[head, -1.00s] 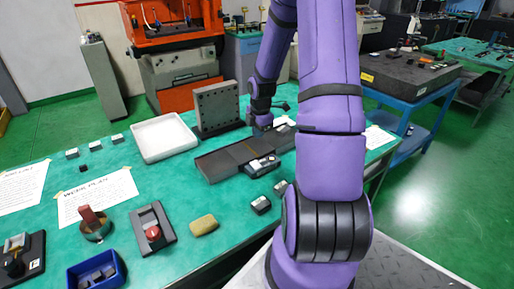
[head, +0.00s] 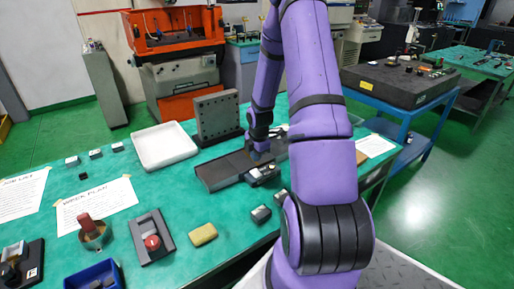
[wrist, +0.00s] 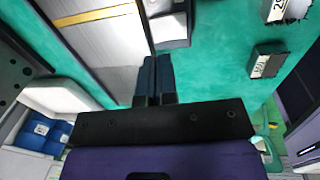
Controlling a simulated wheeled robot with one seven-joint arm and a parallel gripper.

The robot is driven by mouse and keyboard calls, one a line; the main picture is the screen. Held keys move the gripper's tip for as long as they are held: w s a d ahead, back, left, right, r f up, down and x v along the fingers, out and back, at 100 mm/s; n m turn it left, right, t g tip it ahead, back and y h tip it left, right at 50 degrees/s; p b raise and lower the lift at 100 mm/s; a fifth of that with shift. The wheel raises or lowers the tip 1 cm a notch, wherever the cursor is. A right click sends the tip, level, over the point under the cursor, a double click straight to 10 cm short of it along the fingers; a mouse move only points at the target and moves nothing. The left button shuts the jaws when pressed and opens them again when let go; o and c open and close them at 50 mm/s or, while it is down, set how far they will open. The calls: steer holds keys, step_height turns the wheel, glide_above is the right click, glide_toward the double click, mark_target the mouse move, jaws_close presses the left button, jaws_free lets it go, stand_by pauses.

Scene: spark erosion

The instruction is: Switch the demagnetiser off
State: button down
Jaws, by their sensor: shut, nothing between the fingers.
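A flat dark grey plate unit, which looks like the demagnetiser (head: 220,171), lies on the green bench. In the wrist view its metal top (wrist: 105,45) has a yellow stripe. A small control box (head: 262,174) sits at its near edge and shows in the wrist view (wrist: 172,30); its switch position is too small to tell. My gripper (wrist: 157,60) is shut and empty, its fingertips beside the plate's edge and just short of the box in the picture. In the head view my gripper (head: 260,156) is low over the plate, partly hidden by my arm.
An upright drilled block (head: 217,116) and a white tray (head: 164,146) stand behind the plate. Small labelled blocks (head: 261,214) lie in front. A red-button box (head: 152,240), a yellow sponge (head: 203,234) and a blue bin (head: 96,275) are at the near left.

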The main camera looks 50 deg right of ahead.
mark_target(257, 173)
steer(key=shift+w+d+f, duration=0.1)
steer(key=shift+w+f, duration=0.1)
steer(key=shift+f, duration=1.35)
steer(key=shift+w+f, duration=0.2)
steer(key=shift+f, duration=1.35)
steer(key=shift+f, duration=0.15)
steer(key=shift+s, duration=0.15)
steer(key=shift+s+a+r, duration=0.2)
steer(key=shift+s, duration=0.4)
